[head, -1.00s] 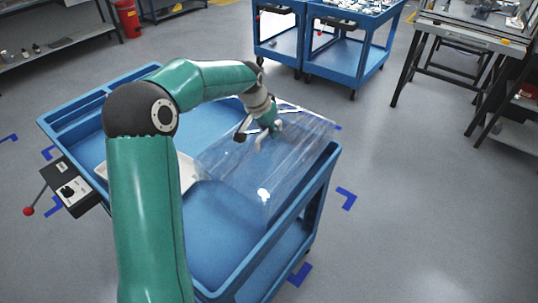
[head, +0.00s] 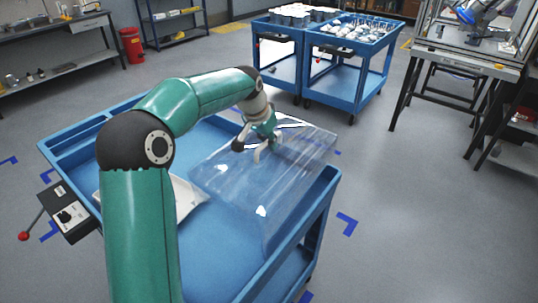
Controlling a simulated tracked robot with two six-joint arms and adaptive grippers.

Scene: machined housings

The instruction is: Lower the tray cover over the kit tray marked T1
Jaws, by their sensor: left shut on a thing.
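The tray cover (head: 290,178) is a clear, see-through box shape in the head view, over the right part of the blue cart top. My left gripper (head: 262,148) is shut on it near its upper edge. The cover looks tilted and held above the cart. A white tray (head: 187,197), likely the kit tray, lies on the cart left of the cover. My left arm hides much of this tray, and no T1 mark can be read. My right gripper is not in view.
The blue cart (head: 70,149) has raised rims. A control box (head: 68,213) with a red-knobbed lever is at its left side. Two more blue carts (head: 345,62) with parts stand behind, and a workbench (head: 465,60) is at the back right. Grey floor lies clear between.

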